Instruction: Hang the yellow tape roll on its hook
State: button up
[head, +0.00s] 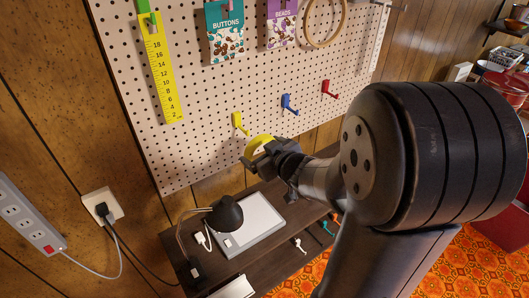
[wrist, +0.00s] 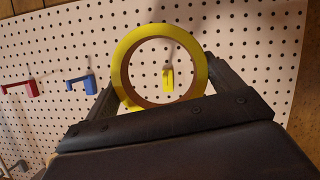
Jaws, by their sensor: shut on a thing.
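The yellow tape roll (wrist: 203,70) is a ring with a brown inner core. My gripper (wrist: 161,88) is shut on it, with one finger on each side, and holds it up facing the pegboard. In the head view the roll (head: 259,143) shows partly behind my gripper (head: 260,160), just below and right of the yellow hook. The yellow hook (head: 239,122) sticks out of the lower pegboard. In the wrist view the yellow hook (wrist: 167,78) shows through the roll's hole, right of its middle. The roll appears apart from the hook, though the depth gap is hard to judge.
A blue hook (head: 289,103) and a red hook (head: 328,89) sit right of the yellow one on the pegboard (head: 190,140). Below are a black lamp (head: 226,214) and a white tablet-like panel (head: 255,222) on a dark shelf. A yellow ruler (head: 160,70) hangs at upper left.

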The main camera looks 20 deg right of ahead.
jog(key=shift+w+a+f, duration=0.1)
jog(key=shift+w+a, duration=0.4)
jog(key=shift+w, duration=0.95)
jog(key=shift+w+a+f, duration=0.1)
jog(key=shift+w+a, duration=0.4)
jog(key=shift+w, duration=1)
jog(key=shift+w+a, duration=0.5)
jog(key=shift+w, duration=0.95)
jog(key=shift+f+b, duration=0.8)
jog(key=shift+b, duration=0.15)
jog(key=o, duration=0.8)
